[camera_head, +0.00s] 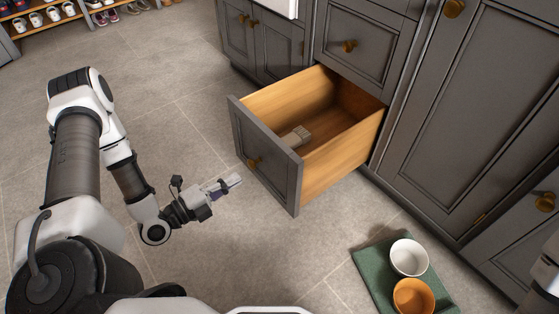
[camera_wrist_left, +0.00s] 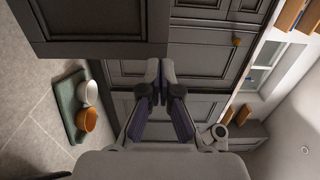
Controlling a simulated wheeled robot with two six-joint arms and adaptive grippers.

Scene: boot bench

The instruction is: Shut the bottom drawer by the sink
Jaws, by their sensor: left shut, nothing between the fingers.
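The bottom drawer (camera_head: 266,165) is pulled well out of the grey cabinet below the white sink edge (camera_head: 278,4). Its wooden inside shows, with a brush-like thing (camera_head: 296,137) lying in it. A brass knob (camera_head: 254,163) sits on its front. My left gripper (camera_head: 236,181) is shut and empty, just in front of the drawer front and apart from it in the head view. In the left wrist view the shut fingers (camera_wrist_left: 161,69) show below a grey panel (camera_wrist_left: 95,22), which seems to be the drawer front. My right gripper is not in view.
A green mat (camera_head: 372,268) with a white bowl (camera_head: 408,257) and an orange bowl (camera_head: 413,296) lies on the floor at the lower right. Shelves of shoes (camera_head: 55,18) stand at the far left. The tiled floor before the drawer is clear.

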